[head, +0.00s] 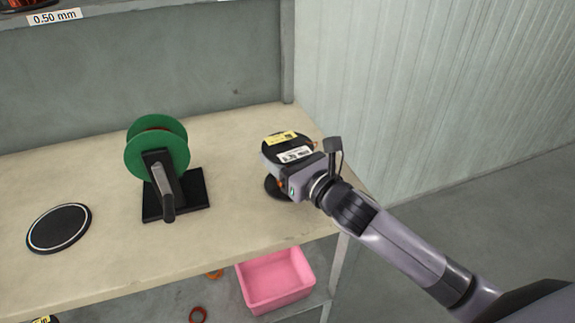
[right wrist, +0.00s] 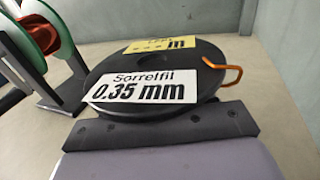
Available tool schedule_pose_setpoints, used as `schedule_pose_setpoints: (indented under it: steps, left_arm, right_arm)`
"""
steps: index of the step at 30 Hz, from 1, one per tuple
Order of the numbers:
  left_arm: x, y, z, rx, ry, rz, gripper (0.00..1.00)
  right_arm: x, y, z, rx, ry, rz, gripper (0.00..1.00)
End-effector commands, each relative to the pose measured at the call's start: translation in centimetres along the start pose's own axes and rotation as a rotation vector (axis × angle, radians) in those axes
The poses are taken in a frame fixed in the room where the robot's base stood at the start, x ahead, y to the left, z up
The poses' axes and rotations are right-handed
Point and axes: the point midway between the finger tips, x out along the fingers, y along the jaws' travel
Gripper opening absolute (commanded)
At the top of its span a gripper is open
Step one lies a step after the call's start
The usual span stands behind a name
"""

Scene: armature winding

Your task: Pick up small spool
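A small black spool (head: 272,152) with a yellow label and a white label is at the right end of the workbench. In the right wrist view the spool (right wrist: 150,60) fills the middle; its white label reads "Sorrelfil 0.35 mm", and an orange wire loop sticks out at its right. My right gripper (head: 297,180) is right at the spool's near side, below the labelled top disc. Its fingertips are hidden by the spool, so I cannot tell whether they touch it. A black disc edge shows below, at bench level. My left gripper is not in view.
A green spool (head: 140,160) sits on a black crank stand (head: 190,190) left of the small spool. A round black disc (head: 58,228) lies at the bench's left. A pink bin (head: 275,280) is on the shelf below. Bare bench (head: 235,150) lies between stand and small spool.

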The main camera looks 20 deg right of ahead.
Motion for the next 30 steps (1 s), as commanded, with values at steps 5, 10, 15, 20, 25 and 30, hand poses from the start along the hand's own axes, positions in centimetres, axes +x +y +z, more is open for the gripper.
schedule_pose_setpoints:
  steps: [5, 10, 15, 20, 25, 30]
  left_arm:
    - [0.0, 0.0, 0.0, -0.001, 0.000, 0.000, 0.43]
    - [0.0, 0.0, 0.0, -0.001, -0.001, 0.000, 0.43]
    - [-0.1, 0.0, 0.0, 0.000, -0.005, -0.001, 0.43]
    - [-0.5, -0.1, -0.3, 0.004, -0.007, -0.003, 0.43]
    - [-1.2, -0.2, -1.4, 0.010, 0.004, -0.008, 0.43]
    - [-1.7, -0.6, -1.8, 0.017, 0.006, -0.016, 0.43]
  right_arm:
    - [0.0, 0.0, 0.1, 0.000, -0.002, 0.001, 0.14]
    - [0.0, 0.0, 0.2, 0.000, -0.003, 0.001, 0.14]
    - [0.0, 0.0, 1.3, -0.001, -0.004, 0.001, 0.14]
    - [0.0, -0.1, 4.0, -0.006, -0.007, 0.002, 0.14]
    - [0.0, -0.1, 9.0, -0.009, -0.010, 0.002, 0.14]
    - [0.0, -0.1, 13.8, -0.006, -0.008, 0.001, 0.14]
